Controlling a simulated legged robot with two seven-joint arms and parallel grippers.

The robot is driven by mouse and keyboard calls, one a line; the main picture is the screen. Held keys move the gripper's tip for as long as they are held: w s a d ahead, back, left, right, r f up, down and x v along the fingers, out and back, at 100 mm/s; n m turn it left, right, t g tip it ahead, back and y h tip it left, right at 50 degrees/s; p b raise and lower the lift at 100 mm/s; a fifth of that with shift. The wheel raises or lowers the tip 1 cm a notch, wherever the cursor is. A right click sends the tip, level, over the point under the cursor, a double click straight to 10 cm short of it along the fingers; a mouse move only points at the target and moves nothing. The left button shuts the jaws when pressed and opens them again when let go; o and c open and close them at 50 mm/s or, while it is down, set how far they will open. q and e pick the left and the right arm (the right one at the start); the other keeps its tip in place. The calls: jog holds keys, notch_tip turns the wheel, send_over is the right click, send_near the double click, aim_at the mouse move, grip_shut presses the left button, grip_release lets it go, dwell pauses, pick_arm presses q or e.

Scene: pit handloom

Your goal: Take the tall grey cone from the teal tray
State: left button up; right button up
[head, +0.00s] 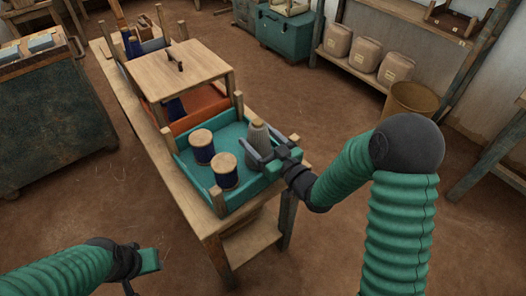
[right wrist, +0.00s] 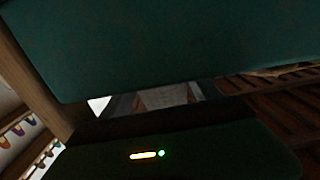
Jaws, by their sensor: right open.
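The tall grey cone (head: 258,137) with a tan tip stands upright in the teal tray (head: 233,199), toward its right side. My right gripper (head: 257,155) is open at the cone, its fingers reaching around the cone's lower part; I cannot tell whether they touch it. The right wrist view is dark and mostly filled by green and black surfaces, with only a small pale patch between them. My left gripper (head: 142,268) is at the lower left, away from the tray, and its jaw state is unclear.
Two dark blue spools with wooden tops, one (head: 202,147) further back and one (head: 224,172) nearer, stand left of the cone in the tray. Wooden posts rise at the tray's corners. An orange tray (head: 200,112) and a raised wooden board (head: 178,69) lie behind.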

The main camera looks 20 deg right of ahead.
jog(key=shift+w+a+f, duration=0.1)
jog(key=shift+w+a, duration=0.05)
jog(key=shift+w, duration=0.5)
jog(key=shift+s+a, duration=0.1)
jog(key=shift+a, duration=0.1)
jog(key=shift+c, duration=1.7)
jog(key=c, duration=1)
